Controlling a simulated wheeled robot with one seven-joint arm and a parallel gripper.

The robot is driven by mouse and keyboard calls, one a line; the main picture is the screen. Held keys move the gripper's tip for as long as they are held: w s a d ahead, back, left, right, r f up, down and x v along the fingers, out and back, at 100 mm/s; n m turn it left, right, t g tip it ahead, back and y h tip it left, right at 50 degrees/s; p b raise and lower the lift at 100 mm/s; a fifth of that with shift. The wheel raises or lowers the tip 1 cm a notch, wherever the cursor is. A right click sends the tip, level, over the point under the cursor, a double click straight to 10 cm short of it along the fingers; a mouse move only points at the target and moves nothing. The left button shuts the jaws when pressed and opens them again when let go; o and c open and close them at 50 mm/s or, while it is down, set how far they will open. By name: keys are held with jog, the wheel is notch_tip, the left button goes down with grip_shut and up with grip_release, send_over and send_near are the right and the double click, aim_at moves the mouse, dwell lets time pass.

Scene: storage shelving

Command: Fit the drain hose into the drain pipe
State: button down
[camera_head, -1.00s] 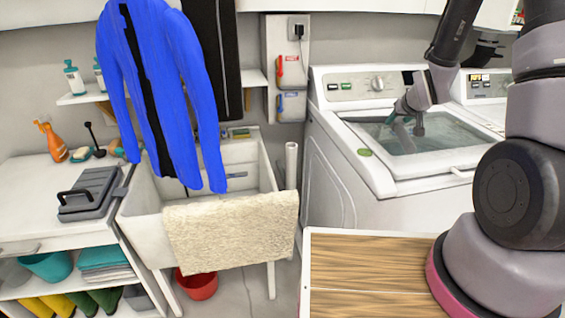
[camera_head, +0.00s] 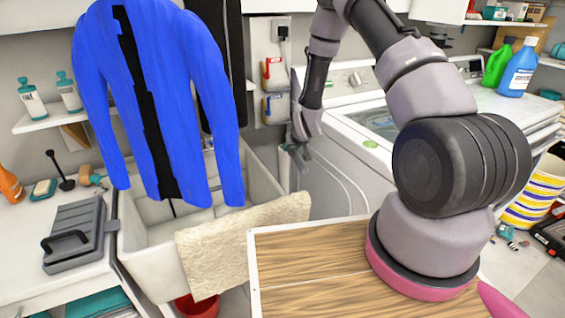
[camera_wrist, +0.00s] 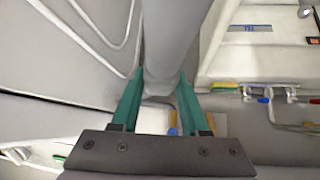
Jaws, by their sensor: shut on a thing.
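My gripper (camera_head: 293,151) is between the sink and the washing machine, close to the upper end of the upright pale drain pipe (camera_head: 284,174). In the wrist view my gripper's green fingers (camera_wrist: 160,88) are shut on a smooth grey tube (camera_wrist: 170,40). The tube runs from the top edge down to between the fingertips. I cannot tell whether this tube is the drain hose or the drain pipe. No other hose can be made out for sure. My gripper hides part of the pipe's top in the head view.
The white sink (camera_head: 135,240) with a beige towel (camera_head: 240,240) is on the left. The washing machine (camera_head: 335,150) is close on the right. A blue jacket (camera_head: 180,90) hangs over the sink. A wooden-topped surface (camera_head: 310,270) lies in front.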

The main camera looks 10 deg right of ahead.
jog(key=w+a+f, duration=0.1)
jog(key=w, duration=0.7)
jog(key=w+f, duration=0.2)
jog(key=w, duration=0.7)
jog(key=shift+w+a+f, duration=0.25)
jog(key=shift+a, duration=0.1)
jog(key=shift+f, duration=0.15)
jog(key=shift+c, duration=2.1)
grip_release()
